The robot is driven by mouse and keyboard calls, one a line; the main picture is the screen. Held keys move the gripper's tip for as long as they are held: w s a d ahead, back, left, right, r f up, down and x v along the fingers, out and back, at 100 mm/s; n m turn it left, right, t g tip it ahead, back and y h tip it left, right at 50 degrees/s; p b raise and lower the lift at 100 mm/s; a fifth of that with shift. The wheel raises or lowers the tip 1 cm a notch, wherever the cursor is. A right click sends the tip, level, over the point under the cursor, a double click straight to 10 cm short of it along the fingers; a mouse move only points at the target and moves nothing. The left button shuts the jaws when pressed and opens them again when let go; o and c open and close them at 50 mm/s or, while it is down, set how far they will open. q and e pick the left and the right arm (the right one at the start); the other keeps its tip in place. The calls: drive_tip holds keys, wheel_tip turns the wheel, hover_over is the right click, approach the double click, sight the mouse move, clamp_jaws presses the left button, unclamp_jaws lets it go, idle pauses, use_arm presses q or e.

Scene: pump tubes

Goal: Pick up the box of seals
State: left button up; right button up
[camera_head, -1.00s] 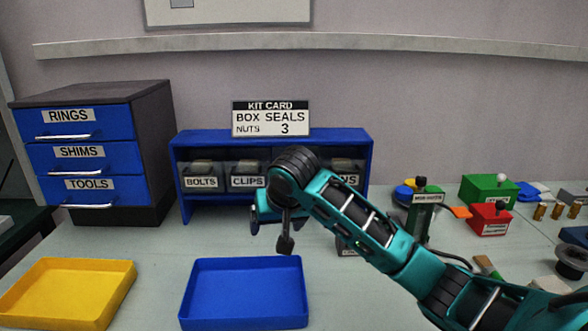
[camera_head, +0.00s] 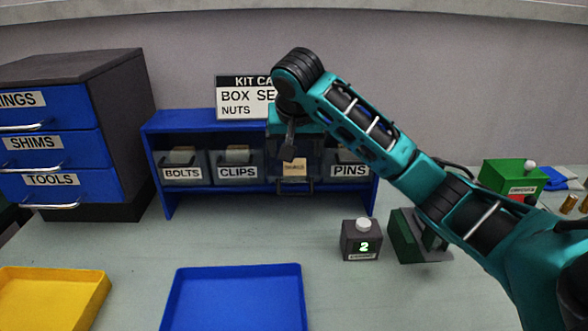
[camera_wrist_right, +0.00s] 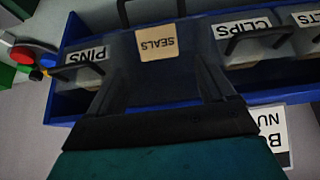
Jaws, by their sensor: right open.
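The box of seals (camera_head: 293,170) sits in the blue shelf rack (camera_head: 171,207), between the clips bin and the pins bin. Its tan label shows upside down in the right wrist view (camera_wrist_right: 158,42). My right gripper (camera_head: 294,188) is in front of the box, and my wrist hides part of it in the head view. In the right wrist view the gripper's two dark fingers (camera_wrist_right: 155,85) are apart, with the box's front between and beyond them. I cannot tell whether they touch it. My left gripper is not in view.
The clips bin (camera_head: 237,166) and pins bin (camera_head: 349,164) stand close on either side. A kit card (camera_head: 233,97) stands on the rack. A counter reading 2 (camera_head: 362,240) stands at front right. A blue tray (camera_head: 240,268) and yellow tray (camera_head: 90,273) lie in front.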

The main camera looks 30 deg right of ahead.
sight(294, 167)
drive_tip(key=x, duration=0.9)
drive_tip(key=shift+w+f, duration=0.1)
drive_tip(key=shift+f, duration=0.15)
drive_tip(key=c, duration=1.1)
